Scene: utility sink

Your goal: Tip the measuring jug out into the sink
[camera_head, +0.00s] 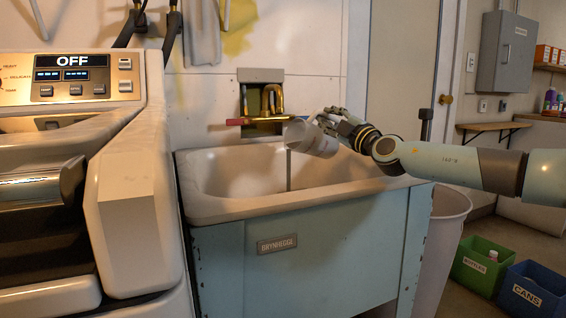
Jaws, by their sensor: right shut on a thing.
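The measuring jug (310,140) is tilted with its mouth to the left, over the basin of the sink (205,208). A thin dark stream (288,172) runs from its lip down into the basin. My right gripper (328,122) is shut on the jug from its right side, and my right arm reaches in from the right. The gripper's fingers partly hide the jug. The inside of the jug is not clear to see. My left gripper is not in view.
A brass tap (268,103) stands on the wall just behind the jug. A washing machine (130,190) stands close on the left. A pale bin (440,240), a green bin (482,262) and a blue bin (532,290) are at the right.

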